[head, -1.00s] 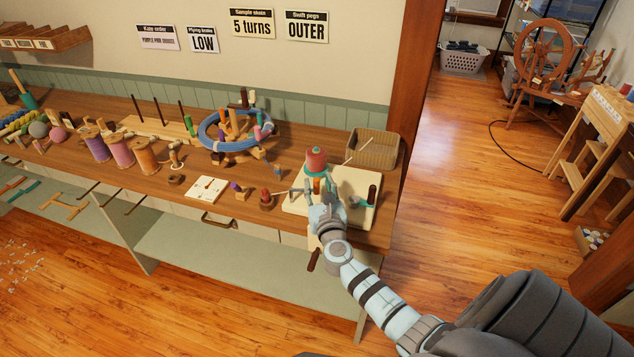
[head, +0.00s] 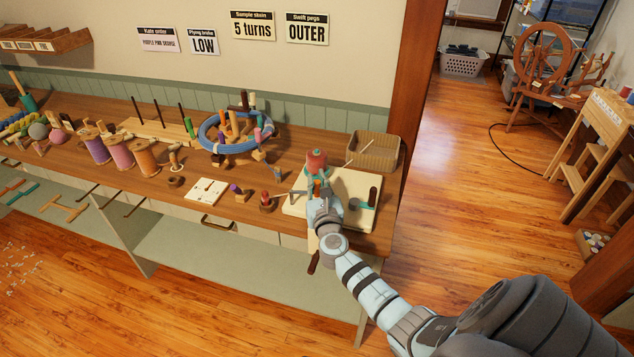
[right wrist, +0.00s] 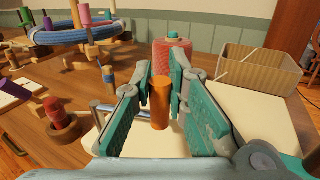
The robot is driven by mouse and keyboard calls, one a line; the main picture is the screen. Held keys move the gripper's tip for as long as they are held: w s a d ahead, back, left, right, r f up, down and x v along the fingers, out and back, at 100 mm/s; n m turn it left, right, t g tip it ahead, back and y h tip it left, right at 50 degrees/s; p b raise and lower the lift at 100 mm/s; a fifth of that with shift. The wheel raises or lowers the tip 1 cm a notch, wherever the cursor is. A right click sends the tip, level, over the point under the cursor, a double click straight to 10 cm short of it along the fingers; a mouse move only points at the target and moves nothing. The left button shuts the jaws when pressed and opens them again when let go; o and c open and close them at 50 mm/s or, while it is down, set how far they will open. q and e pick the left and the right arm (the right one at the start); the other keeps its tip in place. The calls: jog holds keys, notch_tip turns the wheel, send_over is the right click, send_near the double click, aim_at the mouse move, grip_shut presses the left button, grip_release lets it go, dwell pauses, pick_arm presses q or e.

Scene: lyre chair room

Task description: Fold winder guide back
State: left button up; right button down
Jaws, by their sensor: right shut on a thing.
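The winder has a cream base (head: 352,187) at the right end of the bench, with a red spool (head: 316,160) standing on it. An upright orange post (right wrist: 160,103), likely the guide's grip, stands in front of the spool in the right wrist view. My right gripper (head: 318,188) is shut on this post; its teal fingers (right wrist: 160,88) lie on either side of it. A thin grey rod (right wrist: 134,111) runs beside the post, partly hidden by the left finger. The winder's crank with a dark knob (head: 373,196) is right of the gripper. My left gripper is not in view.
A wicker basket (head: 373,152) stands behind the winder. A red peg on a round wooden base (head: 266,201) and a white card (head: 207,191) lie left of it. A blue ring swift (head: 226,146) is further left.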

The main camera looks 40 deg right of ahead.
jog(key=shift+s+a+m+g+h, duration=0.2)
jog(key=shift+a+m+g+h, duration=0.2)
jog(key=shift+m+h, duration=0.15)
jog(key=m+g+h, duration=0.1)
jog(key=s+m+g+h, duration=0.1)
jog(key=h, duration=0.1)
jog(key=shift+a, duration=0.35)
jog(key=c, duration=1.5)
grip_release()
jog(key=shift+c, duration=0.2)
jog(key=v, duration=1.2)
jog(key=shift+r, duration=0.15)
